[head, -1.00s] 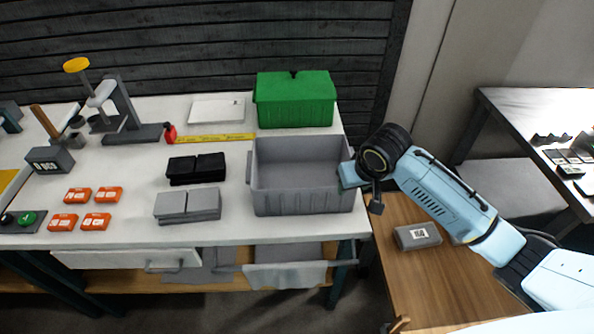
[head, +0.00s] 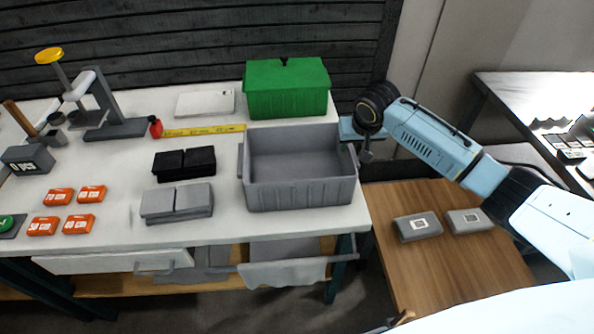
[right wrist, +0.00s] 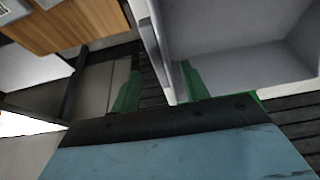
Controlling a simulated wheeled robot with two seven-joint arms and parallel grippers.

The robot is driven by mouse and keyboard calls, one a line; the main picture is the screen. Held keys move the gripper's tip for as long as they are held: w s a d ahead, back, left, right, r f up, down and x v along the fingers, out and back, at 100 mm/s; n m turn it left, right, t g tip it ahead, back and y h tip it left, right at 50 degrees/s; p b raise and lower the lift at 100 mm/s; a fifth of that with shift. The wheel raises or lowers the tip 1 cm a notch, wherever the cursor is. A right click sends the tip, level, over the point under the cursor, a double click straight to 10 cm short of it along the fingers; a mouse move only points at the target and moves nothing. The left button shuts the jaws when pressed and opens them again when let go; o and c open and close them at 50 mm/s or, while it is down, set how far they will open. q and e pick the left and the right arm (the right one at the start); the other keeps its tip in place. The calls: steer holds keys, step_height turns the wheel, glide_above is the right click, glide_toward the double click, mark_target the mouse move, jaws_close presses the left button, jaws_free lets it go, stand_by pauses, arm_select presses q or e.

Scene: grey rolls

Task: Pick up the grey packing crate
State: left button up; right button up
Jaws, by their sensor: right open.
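The grey packing crate (head: 300,196) stands upright and empty on the white workbench, in the head view's middle. A handle (head: 241,160) sticks out on its left side and another on its right (head: 353,158). My right gripper (head: 348,129) is by the crate's back right corner, its fingertips hard to see from the head. In the right wrist view its two green fingers (right wrist: 160,88) are apart, and the crate's side wall (right wrist: 156,45) runs between them. Contact cannot be made out. My left gripper is not in view.
A green box (head: 288,92) stands just behind the crate. A yellow ruler (head: 203,131), black boxes (head: 184,163) and grey boxes (head: 177,202) lie left of it. A lower wooden table (head: 440,260) with two small grey boxes is at right.

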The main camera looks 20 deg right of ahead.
mark_target(351, 149)
steer(key=x, duration=0.4)
steer(key=shift+w+f+b, duration=0.3)
steer(key=shift+w+b, duration=0.1)
steer(key=shift+c, duration=0.3)
jaws_close()
steer(key=shift+r, duration=0.1)
